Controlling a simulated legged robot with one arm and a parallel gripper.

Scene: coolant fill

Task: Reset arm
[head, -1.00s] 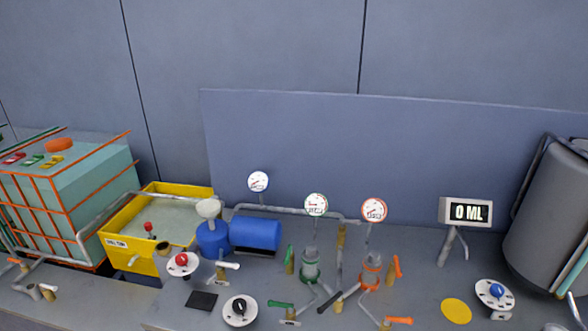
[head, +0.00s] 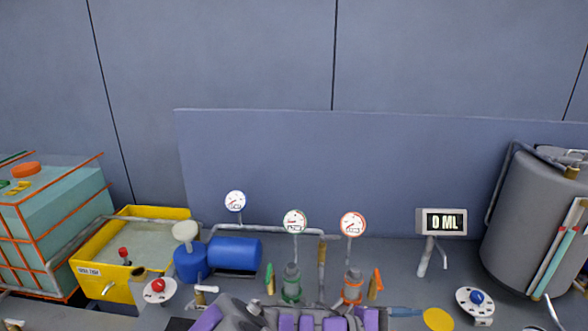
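My arm (head: 285,319), grey with purple parts, shows low at the bottom middle of the head view and is cut off by the lower edge. I cannot make out its fingertips, so I cannot tell whether my gripper is open or shut. No held object can be made out. The arm covers the front middle of the bench, including the lower fittings below the green valve body (head: 291,284) and the orange valve body (head: 352,287).
A yellow tank (head: 105,287) and blue motor (head: 235,253) stand left. Three round gauges (head: 294,221) stand mid-bench. A display (head: 441,222) reads 0 ML beside a yellow disc (head: 438,319) and blue-knobbed dial (head: 476,299). A grey cylinder tank (head: 530,225) stands right.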

